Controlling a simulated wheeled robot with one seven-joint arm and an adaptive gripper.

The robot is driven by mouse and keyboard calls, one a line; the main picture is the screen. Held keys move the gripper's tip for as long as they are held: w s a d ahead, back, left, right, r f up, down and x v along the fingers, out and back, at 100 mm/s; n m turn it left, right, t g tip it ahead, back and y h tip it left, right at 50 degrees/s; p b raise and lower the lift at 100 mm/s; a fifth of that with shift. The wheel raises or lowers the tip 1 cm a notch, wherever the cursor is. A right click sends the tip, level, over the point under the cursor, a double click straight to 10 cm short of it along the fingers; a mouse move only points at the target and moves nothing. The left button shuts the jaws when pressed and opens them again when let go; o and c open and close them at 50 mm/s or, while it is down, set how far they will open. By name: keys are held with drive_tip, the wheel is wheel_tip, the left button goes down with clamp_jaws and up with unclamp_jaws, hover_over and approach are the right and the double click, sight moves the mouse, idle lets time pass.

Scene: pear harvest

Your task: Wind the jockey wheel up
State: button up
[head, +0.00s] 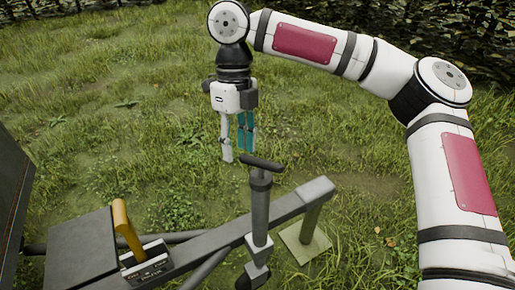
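The jockey wheel stem (260,215) is a grey upright tube clamped to the trailer drawbar. Its dark winding handle (261,164) sits across the top. The stem's lower end (253,275) is cut off by the bottom edge, so the wheel is barely seen. My gripper (236,158) hangs pointing down, just above and left of the handle in the picture. One finger is pale and the other is teal, with a narrow gap between them. Nothing shows between the fingers, and I cannot tell any contact with the handle.
The grey drawbar (200,254) runs from lower left to a post (317,203) on a pale square pad (305,243). A yellow lever (126,228) rises from a labelled block beside a grey box (82,248). A dark panel stands at far left. Grass lies open beyond; a hedge lines the back.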

drive_tip(key=s+a+m+p, duration=0.4)
drive_tip(key=m+p, duration=0.1)
drive_tip(key=m, duration=0.2)
drive_tip(key=m+t+p, duration=0.4)
drive_tip(key=m+p, duration=0.9)
drive_tip(key=m, duration=1.3)
approach(258, 159)
drive_tip(key=f, duration=0.3)
drive_tip(key=w+f, duration=0.1)
drive_tip(key=f, duration=0.7)
drive_tip(key=shift+w+d+f+p, duration=0.1)
drive_tip(key=shift+w+f+p, duration=0.05)
drive_tip(key=shift+w+p, duration=0.25)
drive_tip(key=shift+c, duration=0.4)
clamp_jaws()
